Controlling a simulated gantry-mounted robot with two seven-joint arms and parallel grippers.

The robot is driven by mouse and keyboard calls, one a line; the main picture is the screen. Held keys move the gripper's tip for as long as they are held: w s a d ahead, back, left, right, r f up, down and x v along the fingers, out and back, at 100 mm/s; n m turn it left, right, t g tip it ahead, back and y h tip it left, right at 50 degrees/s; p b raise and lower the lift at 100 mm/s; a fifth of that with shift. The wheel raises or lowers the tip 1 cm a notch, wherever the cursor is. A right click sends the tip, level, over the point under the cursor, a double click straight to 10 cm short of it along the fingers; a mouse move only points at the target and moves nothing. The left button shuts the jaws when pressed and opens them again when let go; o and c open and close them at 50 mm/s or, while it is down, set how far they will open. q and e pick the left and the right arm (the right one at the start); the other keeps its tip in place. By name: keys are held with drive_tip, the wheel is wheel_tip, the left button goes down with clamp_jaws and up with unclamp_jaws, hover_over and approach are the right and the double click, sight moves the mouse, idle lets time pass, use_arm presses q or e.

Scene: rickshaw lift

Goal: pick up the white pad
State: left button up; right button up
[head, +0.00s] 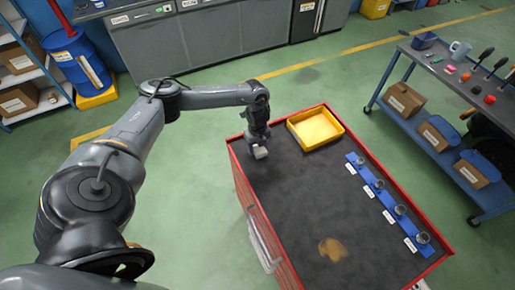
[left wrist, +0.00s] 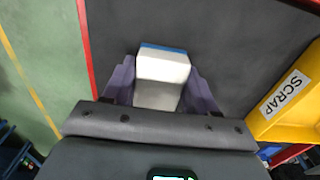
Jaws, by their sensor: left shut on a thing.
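The white pad (left wrist: 162,78) is a small white block with a blue edge. In the left wrist view it sits between the two purplish fingers of my left gripper (left wrist: 161,92), which is shut on it. In the head view the pad (head: 260,153) shows as a small pale block at the tip of my left gripper (head: 258,148), over the far left part of the dark top of the red cabinet (head: 290,200). I cannot tell whether the pad touches the cabinet top. My right gripper is not in view.
A yellow tray (head: 316,128) labelled SCRAP stands right of the left gripper. A blue strip with several metal fittings (head: 388,203) lies along the cabinet's right side. A brown stain (head: 332,250) marks the near top. The middle is clear. A blue cart (head: 450,130) stands at right.

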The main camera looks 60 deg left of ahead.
use_arm(q)
wheel_tip(320, 180, up, 3)
drive_tip(key=shift+f, duration=0.1)
drive_tip(key=w+d+r+p, duration=0.1)
drive_tip(key=w+d+r, duration=0.1)
drive_tip(key=d, duration=0.3)
drive_tip(key=w+d+r, duration=0.3)
drive_tip(key=d+r, duration=0.1)
drive_tip(key=d, duration=0.1)
drive_tip(key=shift+d+r+p, duration=0.25)
drive_tip(key=shift+r+p, duration=0.1)
drive_tip(key=shift+r, duration=0.05)
drive_tip(key=o, duration=0.4)
drive_tip(key=shift+c, duration=1.4)
